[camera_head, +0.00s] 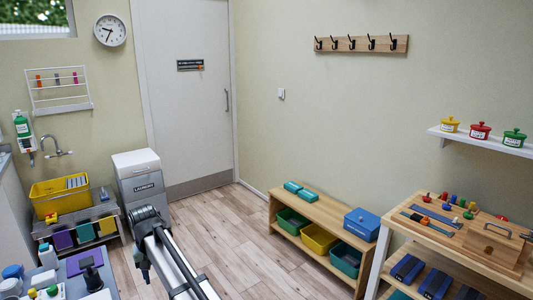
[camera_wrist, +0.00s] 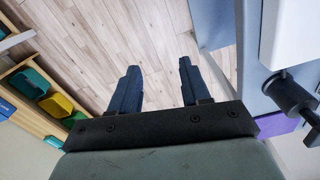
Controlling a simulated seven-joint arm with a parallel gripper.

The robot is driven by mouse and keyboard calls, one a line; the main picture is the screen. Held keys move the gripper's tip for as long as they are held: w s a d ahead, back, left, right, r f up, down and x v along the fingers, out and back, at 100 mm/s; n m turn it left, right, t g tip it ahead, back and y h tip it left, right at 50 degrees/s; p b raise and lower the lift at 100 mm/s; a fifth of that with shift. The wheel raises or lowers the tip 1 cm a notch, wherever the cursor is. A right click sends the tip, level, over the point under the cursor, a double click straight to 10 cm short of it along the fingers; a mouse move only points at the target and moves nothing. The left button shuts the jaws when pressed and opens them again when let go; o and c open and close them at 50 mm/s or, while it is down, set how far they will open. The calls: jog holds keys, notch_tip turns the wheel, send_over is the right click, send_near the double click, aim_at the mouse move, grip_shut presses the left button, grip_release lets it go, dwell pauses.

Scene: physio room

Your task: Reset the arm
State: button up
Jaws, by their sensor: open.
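My gripper (camera_wrist: 158,65) shows in the wrist view with its two dark blue fingers spread wide apart. It is open and nothing is between the fingers. Bare wood-plank floor (camera_wrist: 95,50) lies beyond the fingertips. In the head view my grey and black arm rises from the bottom edge, left of centre. I cannot make out the fingers there.
A low wooden bench (camera_head: 315,219) with coloured bins stands right of centre. A wooden table (camera_head: 395,240) with a wooden box is at the right. A white laundry bin (camera_head: 139,170) stands by the door. A cluttered grey-blue table (camera_head: 112,284) is at the lower left. Open floor lies between.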

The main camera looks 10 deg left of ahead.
jog(key=w+d+f+m, duration=0.15)
jog(key=d+f, duration=0.35)
jog(key=d, duration=0.5)
jog(key=w+d+f+m, duration=0.1)
jog(key=w+d+f, duration=0.3)
jog(key=d, duration=0.5)
jog(key=w+d+f+m, duration=0.1)
jog(key=d+f, duration=0.5)
jog(key=d, duration=0.4)
jog(key=s+d+f+m, duration=0.1)
jog(key=s+d+f, duration=0.3)
jog(key=d, duration=0.6)
jog(key=s+d+f+m, duration=0.1)
jog(key=s+d+f, duration=0.3)
jog(key=d, duration=0.6)
jog(key=s+d+f+m, duration=0.1)
jog(key=s+d+f, duration=0.3)
jog(key=d, duration=0.6)
jog(key=s+f+g, duration=0.3)
jog(key=s+f, duration=0.7)
jog(key=s, duration=0.4)
jog(key=s+f+g, duration=0.3)
jog(key=s+f, duration=0.8)
jog(key=s, duration=0.3)
jog(key=shift+g, duration=0.4)
